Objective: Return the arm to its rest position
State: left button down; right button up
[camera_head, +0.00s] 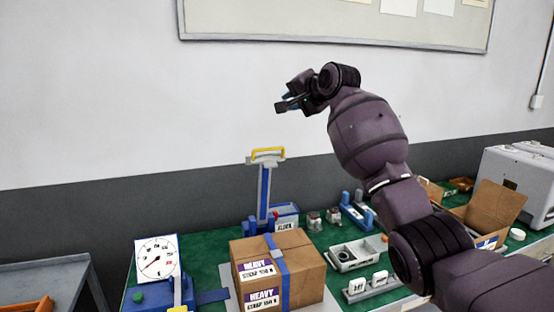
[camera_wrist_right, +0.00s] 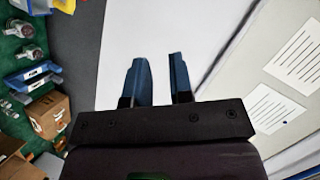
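My right arm comes in from the right in the head view and is raised high over the bench. My right gripper (camera_head: 282,104) is up in front of the wall, above and apart from everything on the bench. In the right wrist view its two blue fingers (camera_wrist_right: 161,72) are apart with nothing between them. My left arm and gripper are in neither view.
On the green bench (camera_head: 205,246) stand a strapped cardboard box (camera_head: 305,262), a dial gauge (camera_head: 157,259), a blue post with a yellow handle (camera_head: 264,190), a grey tray (camera_head: 343,259) and an open carton (camera_head: 492,212).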

jog(key=s+d+f+n+t+h, duration=0.1)
jog(key=s+d+f+n+t, duration=0.3)
jog(key=f, duration=0.6)
jog(key=s+d+f+n+h, duration=0.2)
jog(key=s+d+f, duration=0.45)
jog(key=f, duration=0.35)
jog(key=s+d+f+n+t+h, duration=0.1)
jog(key=s+d+f+n+t, duration=0.25)
jog(key=f, duration=0.65)
jog(key=s+d+f+g+h, duration=0.1)
jog(key=s+d+f+g, duration=0.1)
jog(key=s+f, duration=0.7)
jog(key=s+d+f+m+g+h, duration=0.1)
jog(key=s+d+f+g, duration=0.2)
jog(key=s+f, duration=0.7)
jog(key=s+d+f+m+g+h, duration=0.1)
jog(key=s+d+f, duration=0.3)
jog(key=s+f, duration=0.5)
jog(key=s+g+h, duration=0.1)
jog(key=s, duration=0.6)
jog(key=shift+s+d+f+g, duration=0.15)
jog(key=shift+s+d+g, duration=0.1)
jog(key=shift+g, duration=0.1)
jog(key=shift+m, duration=0.25)
